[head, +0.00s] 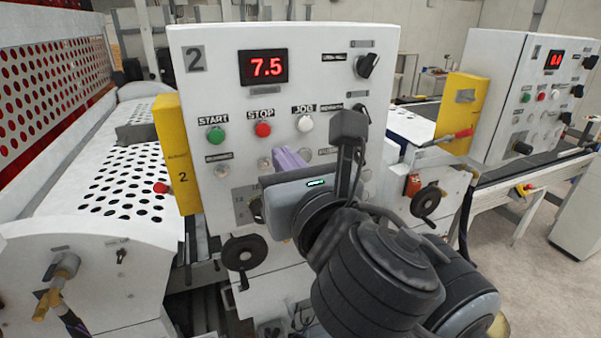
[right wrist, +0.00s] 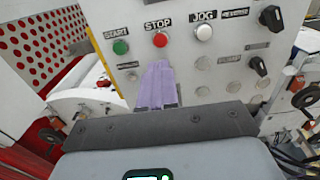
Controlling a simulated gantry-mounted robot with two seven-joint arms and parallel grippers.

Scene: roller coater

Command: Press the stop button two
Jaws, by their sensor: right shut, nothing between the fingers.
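The red stop button (head: 263,129) sits under the STOP label on the white control panel (head: 215,95) marked 2. In the right wrist view the red button (right wrist: 160,40) shows just above the tips of my right gripper. My right gripper (head: 284,155) is shut and empty, with its purple fingers pointing at the panel, below and a little right of the button in the head view. The fingers (right wrist: 158,68) also show in the right wrist view; whether they touch the panel cannot be told. My left gripper is not in view.
A green start button (head: 216,135) is left of the stop button, and a white jog button (head: 305,123) is right of it. A red display (head: 264,67) reads 7.5. A second panel (head: 495,90) stands at right.

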